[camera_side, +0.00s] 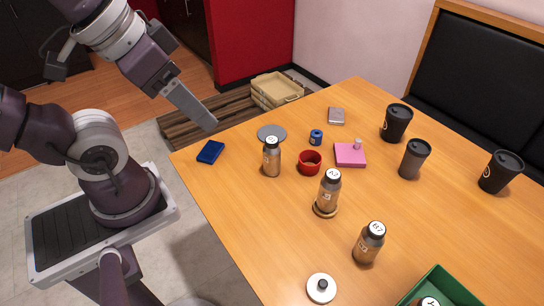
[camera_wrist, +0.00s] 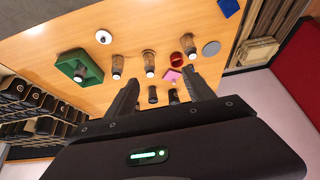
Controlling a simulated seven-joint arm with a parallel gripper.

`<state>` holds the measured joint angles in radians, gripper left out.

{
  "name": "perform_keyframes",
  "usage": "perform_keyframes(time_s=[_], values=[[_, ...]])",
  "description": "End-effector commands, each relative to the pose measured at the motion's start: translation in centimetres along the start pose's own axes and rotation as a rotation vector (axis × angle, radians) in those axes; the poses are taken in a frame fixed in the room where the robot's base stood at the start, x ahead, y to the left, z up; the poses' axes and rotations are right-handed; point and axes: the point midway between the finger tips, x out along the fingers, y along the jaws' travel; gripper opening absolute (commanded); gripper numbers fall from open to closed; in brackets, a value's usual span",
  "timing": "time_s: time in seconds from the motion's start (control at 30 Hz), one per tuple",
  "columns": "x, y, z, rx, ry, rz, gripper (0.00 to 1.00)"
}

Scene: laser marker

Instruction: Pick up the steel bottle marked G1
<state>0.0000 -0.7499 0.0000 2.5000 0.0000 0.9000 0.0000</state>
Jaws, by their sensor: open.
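One (camera_side: 271,160) is near the left edge, one (camera_side: 328,195) stands on a round coaster in the middle, and one (camera_side: 368,245) is nearer the front. Another bottle's cap (camera_side: 427,301) shows at the green crate. The labels are too small to read surely, so I cannot tell which is G1. My gripper (camera_side: 207,122) is open and empty, raised beyond the table's left edge, apart from all bottles. In the wrist view its fingers (camera_wrist: 160,76) are spread, with bottles (camera_wrist: 149,65) beyond them.
A red cup (camera_side: 310,163) stands close beside the left bottle. Black cups (camera_side: 396,125) stand at the back right. A pink block (camera_side: 350,155), blue pad (camera_side: 210,152), grey disc (camera_side: 271,132), white disc (camera_side: 321,290) and green crate (camera_side: 447,288) also occupy the table.

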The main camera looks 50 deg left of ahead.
Motion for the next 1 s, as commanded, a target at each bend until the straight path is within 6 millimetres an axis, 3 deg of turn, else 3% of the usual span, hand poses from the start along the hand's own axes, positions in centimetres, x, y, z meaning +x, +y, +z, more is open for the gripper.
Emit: perform_keyframes(time_s=[0.07, 0.17, 0.33, 0.43, 0.57, 0.63, 0.73, 0.8, 0.9, 1.0], values=[[0.2, -0.2, 0.1, 0.01, -0.018, -0.009, 0.62], [2.1, -1.8, 1.3, 0.101, -0.163, -0.083, 0.62], [6.3, -8.4, 3.4, 0.494, -0.584, -0.361, 0.62], [8.6, -12.2, 2.2, 0.794, -0.769, -0.537, 0.62], [13.0, -14.7, -1.6, 1.241, -0.91, -0.74, 0.62], [16.5, -14.6, -3.9, 1.503, -0.933, -0.825, 0.62], [22.5, -12.8, -5.8, 1.869, -0.901, -0.896, 0.62], [26.5, -11.1, -5.8, 2.082, -0.85, -0.907, 0.62], [30.8, -9.1, -4.9, 2.296, -0.774, -0.889, 0.62], [32.9, -8.1, -4.2, 2.398, -0.725, -0.87, 0.62]])
